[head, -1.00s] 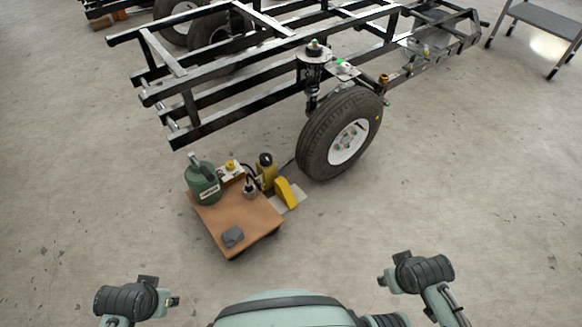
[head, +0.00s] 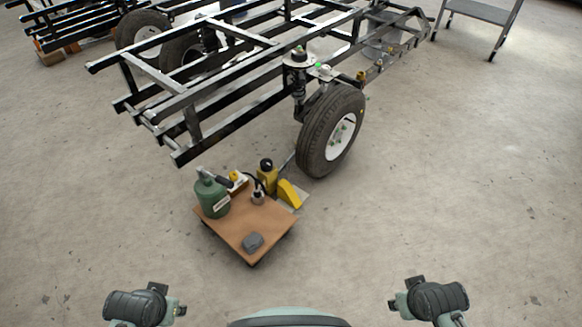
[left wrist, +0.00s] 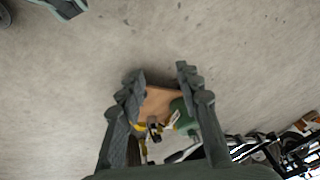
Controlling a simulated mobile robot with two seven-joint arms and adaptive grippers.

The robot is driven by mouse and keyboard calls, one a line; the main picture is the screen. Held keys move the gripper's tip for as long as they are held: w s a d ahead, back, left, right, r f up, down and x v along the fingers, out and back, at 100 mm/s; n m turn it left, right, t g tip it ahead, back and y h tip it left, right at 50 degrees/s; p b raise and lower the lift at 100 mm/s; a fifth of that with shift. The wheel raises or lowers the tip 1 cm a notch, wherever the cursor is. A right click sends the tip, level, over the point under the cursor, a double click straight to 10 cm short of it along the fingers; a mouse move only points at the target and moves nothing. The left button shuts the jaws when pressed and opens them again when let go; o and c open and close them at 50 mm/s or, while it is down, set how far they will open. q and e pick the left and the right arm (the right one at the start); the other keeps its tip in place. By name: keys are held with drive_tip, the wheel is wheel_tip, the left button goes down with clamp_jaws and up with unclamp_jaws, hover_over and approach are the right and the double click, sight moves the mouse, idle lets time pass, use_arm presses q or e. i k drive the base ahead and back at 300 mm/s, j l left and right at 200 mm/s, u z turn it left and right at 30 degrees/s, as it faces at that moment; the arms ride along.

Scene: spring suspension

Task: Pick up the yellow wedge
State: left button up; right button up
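The yellow wedge (head: 289,193) lies beyond the right back corner of a low brown board (head: 240,228), close to the wheel (head: 331,131), in the head view. A yellow bottle-like object (head: 267,175) stands just left of it. My left gripper (head: 179,309) is at the lower left of the head view, well short of the board. The left wrist view shows its two fingers spread apart (left wrist: 160,76) with nothing between them. My right gripper (head: 393,304) is at the lower right, away from everything; its opening is too small to tell.
On the board are a green canister (head: 211,196), a grey block (head: 252,242) and small fittings. A black vehicle frame (head: 180,158) stands behind. A grey cart (head: 478,14) is at the back right. The floor before the board is clear.

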sight(286, 192)
drive_tip(key=i+j+z, duration=0.15)
drive_tip(key=j, duration=0.25)
drive_tip(key=i+j+z, duration=0.15)
drive_tip(key=j, duration=0.25)
drive_tip(key=j+z, duration=0.1)
drive_tip(key=j, duration=0.3)
drive_tip(key=k+u, duration=0.15)
drive_tip(key=k, duration=0.45)
drive_tip(key=u, duration=1.65)
drive_tip(key=l+u, duration=0.1)
drive_tip(key=l, duration=0.4)
drive_tip(key=k+l+u, duration=0.15)
drive_tip(key=l, duration=0.4)
drive_tip(key=k+l, duration=0.1)
drive_tip(key=l, duration=1.4)
drive_tip(key=k+l, duration=0.15)
drive_tip(key=l, duration=0.6)
